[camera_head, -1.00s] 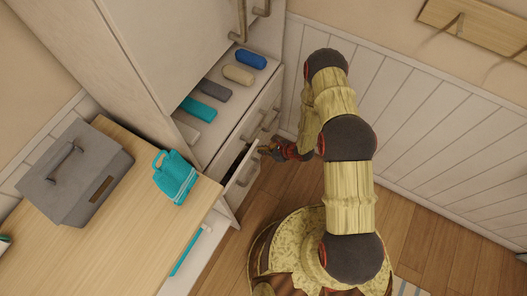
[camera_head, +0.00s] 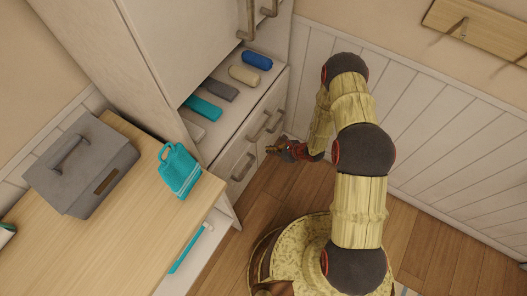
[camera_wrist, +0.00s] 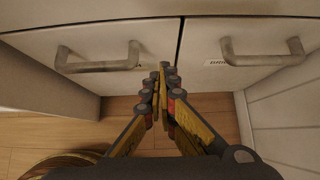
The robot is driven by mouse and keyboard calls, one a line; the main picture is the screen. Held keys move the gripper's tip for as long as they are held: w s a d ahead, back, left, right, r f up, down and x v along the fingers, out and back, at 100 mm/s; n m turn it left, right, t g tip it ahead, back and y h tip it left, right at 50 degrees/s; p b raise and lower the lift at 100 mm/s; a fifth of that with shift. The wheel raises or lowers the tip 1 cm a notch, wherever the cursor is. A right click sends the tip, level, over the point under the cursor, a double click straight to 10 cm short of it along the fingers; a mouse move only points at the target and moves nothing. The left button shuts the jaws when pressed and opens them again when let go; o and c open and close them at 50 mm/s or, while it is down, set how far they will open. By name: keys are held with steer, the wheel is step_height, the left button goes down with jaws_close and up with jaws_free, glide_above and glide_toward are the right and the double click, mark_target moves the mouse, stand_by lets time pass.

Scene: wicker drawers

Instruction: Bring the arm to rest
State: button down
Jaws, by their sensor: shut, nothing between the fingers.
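My gripper (camera_head: 274,147) is low in front of the white drawer cabinet, in the middle of the head view. It is shut and empty. In the wrist view my gripper (camera_wrist: 163,70) shows with its fingertips together, in front of the gap between two white drawer fronts. The left drawer handle (camera_wrist: 98,66) and the right drawer handle (camera_wrist: 262,58) lie to either side of the fingers, apart from them. The lower drawer (camera_head: 238,163) looks shut in the head view. My arm is bent, reaching down toward the cabinet.
A wooden desk (camera_head: 110,240) on the left bears a grey box (camera_head: 85,165) and a teal bag-shaped object (camera_head: 179,170). Rolled cloths, including a blue one (camera_head: 257,60), lie on the cabinet's shelf. A hook rack (camera_head: 480,30) is on the wall. Wood floor (camera_head: 420,240) is clear at right.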

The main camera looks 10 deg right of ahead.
steer(key=p+v, duration=0.1)
steer(key=v, duration=0.5)
steer(key=shift+s+r, duration=0.1)
steer(key=shift+s, duration=0.05)
steer(key=s+a+r+n+g+y, duration=0.1)
steer(key=s+a+n+g+y, duration=0.15)
steer(key=s, duration=0.35)
steer(key=s+a+r+n+g, duration=0.1)
steer(key=s+r+n+g, duration=0.2)
steer(key=r, duration=0.5)
steer(key=s+a+r+n+g, duration=0.2)
steer(key=s+r+n, duration=0.1)
steer(key=r+n, duration=0.3)
steer(key=s+d+r+n+t+h, duration=0.2)
steer(key=s+d+r+n+h, duration=0.1)
steer(key=r, duration=1.1)
steer(key=s+d+r+n+t+h, duration=0.3)
steer(key=r+n, duration=0.3)
steer(key=r, duration=0.8)
steer(key=s+d+r+n+t+h, duration=0.2)
steer(key=s+d+r+n, duration=0.3)
steer(key=r, duration=0.9)
steer(key=shift+r+h, duration=0.25)
steer(key=shift+h, duration=0.5)
steer(key=shift+t, duration=0.25)
